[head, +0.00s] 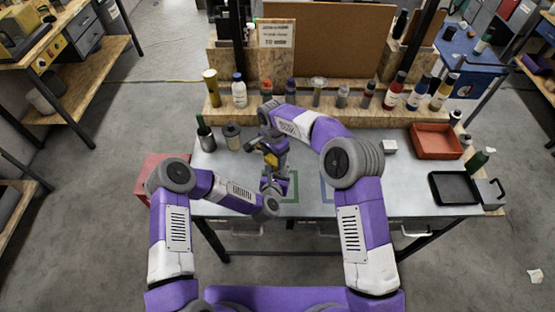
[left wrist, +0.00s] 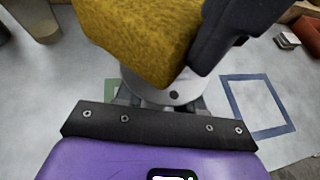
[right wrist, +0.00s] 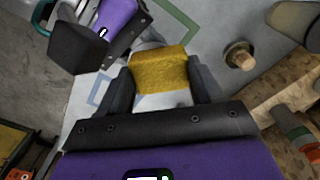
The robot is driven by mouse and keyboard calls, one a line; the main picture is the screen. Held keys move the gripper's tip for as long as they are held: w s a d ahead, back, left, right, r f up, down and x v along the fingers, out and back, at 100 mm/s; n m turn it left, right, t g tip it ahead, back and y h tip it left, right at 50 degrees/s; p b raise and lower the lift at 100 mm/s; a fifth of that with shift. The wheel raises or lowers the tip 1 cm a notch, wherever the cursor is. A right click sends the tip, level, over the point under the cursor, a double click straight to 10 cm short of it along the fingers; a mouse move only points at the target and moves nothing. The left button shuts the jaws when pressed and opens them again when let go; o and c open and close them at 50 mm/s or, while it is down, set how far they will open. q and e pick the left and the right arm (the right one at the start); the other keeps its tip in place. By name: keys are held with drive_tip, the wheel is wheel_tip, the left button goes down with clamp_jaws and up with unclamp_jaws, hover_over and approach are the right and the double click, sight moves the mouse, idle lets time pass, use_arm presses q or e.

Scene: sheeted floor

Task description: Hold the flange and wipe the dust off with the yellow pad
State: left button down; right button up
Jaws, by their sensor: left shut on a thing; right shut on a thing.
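The yellow pad (head: 271,158) is held between the fingers of my right gripper (head: 268,150); the right wrist view shows the pad (right wrist: 158,72) clamped between both dark fingers. My left gripper (head: 273,186) is low over the table's front part, shut on the grey metal flange (left wrist: 165,92). In the left wrist view the pad (left wrist: 135,35) is directly over the flange, covering much of it; whether they touch I cannot tell. The flange is mostly hidden in the other views. Dust on it cannot be made out.
A green square outline (head: 291,198) and a blue one (head: 323,190) mark the table. A red tray (head: 436,142) and a black tray (head: 453,187) are at the right. Several bottles line the back shelf; a green bottle (head: 204,133) stands at the left.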

drive_tip(key=shift+s+r, duration=0.1)
drive_tip(key=shift+r, duration=2.9)
use_arm(q)
drive_tip(key=c, duration=0.6)
unclamp_jaws()
drive_tip(key=v, duration=1.2)
